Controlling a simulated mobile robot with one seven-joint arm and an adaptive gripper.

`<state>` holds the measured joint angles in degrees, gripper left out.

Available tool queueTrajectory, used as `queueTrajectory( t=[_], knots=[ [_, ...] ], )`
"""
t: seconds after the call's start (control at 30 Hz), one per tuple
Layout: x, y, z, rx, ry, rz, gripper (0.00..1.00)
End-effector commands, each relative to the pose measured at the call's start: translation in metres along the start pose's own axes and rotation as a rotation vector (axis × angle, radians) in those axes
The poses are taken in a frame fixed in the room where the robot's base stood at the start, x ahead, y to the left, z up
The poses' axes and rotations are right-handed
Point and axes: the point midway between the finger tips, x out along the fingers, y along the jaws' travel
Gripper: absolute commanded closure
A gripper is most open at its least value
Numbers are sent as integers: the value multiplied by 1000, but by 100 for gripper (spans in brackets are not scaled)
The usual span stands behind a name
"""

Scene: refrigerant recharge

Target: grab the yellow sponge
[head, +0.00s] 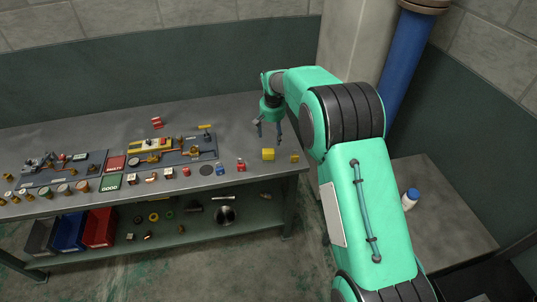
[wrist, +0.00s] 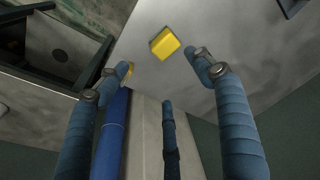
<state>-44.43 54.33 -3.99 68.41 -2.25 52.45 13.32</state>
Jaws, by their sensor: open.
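The yellow sponge (head: 268,154) is a small block lying on the grey workbench top (head: 235,150) near its front right edge. In the wrist view the sponge (wrist: 164,43) shows in the upper middle, in plain sight and apart from the fingers. My gripper (head: 269,132) is open and empty, pointing down above the bench and a little behind the sponge in the head view. In the wrist view the fingers of my gripper (wrist: 161,66) are spread wide, and the sponge appears beyond the gap between them.
A small brass-coloured piece (head: 294,159) stands just right of the sponge. A red item (head: 241,164) and a blue-capped item (head: 220,169) stand to the left. A dark round disc (head: 206,170) lies farther left. Coloured bins (head: 99,228) sit on the lower shelf. A blue pipe (head: 404,60) rises at the right.

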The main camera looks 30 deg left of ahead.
Motion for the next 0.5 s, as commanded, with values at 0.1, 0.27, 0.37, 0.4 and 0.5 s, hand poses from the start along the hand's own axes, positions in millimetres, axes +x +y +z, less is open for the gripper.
queueTrajectory(
  t=[0.1, 0.27, 0.37, 0.4, 0.5],
  knots=[
    [13, -13, -1, -10, -5, 0, 33],
    [18, -19, -2, -14, -6, -1, 33],
    [18, -19, -1, -14, -7, 0, 33],
    [18, -19, -1, -13, -7, 0, 33],
    [18, -19, -1, -13, -7, 0, 33]
  ],
)
